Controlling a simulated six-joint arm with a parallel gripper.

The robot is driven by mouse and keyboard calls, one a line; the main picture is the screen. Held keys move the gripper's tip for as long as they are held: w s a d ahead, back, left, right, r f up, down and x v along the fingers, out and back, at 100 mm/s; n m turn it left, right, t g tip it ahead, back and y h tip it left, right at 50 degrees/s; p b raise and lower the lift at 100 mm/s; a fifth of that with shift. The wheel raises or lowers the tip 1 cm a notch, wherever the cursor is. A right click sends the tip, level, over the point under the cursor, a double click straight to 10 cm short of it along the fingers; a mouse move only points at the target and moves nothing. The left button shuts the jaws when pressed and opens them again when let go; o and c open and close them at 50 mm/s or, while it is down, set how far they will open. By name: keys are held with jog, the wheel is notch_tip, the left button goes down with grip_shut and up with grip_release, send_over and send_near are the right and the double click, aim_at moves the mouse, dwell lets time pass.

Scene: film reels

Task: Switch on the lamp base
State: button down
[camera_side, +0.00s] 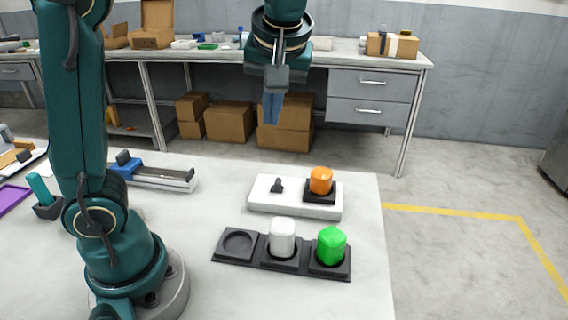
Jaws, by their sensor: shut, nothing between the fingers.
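The lamp base (290,209) is a white slab on the table, with a small dark switch (277,186) on its left part. An orange cap or lamp (320,181) sits in a black socket on its right part. Whether the switch is on or off is too small to tell. My gripper (272,120) points down, shut and empty, well above the table, over the lamp base's left side in the picture. It touches nothing.
A black tray (221,258) in front of the lamp base holds a white piece (282,239) and a green piece (331,247); its left well is empty. A blue-and-grey device (165,177) lies to the left. The table's right edge is near the lamp base.

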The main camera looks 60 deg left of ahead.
jog(key=w+f+n+g+y, duration=0.1)
jog(key=w+f+y, duration=0.1)
jog(key=w+f, duration=0.25)
jog(key=g, duration=0.1)
send_near(276, 181)
jog(key=w+d+r, duration=0.1)
jog(key=w+d, duration=0.1)
jog(key=d, duration=0.1)
jog(key=shift+w+d+m+y, duration=0.15)
jog(key=shift+w+m+y, duration=0.05)
jog(key=shift+m+y, duration=0.1)
jog(key=shift+f, duration=0.1)
jog(key=x, duration=1)
jog(key=shift+s, duration=0.2)
jog(key=shift+s+a+g, duration=0.3)
jog(key=shift+s+a, duration=0.6)
jog(key=v, duration=1)
jog(key=shift+d, duration=0.15)
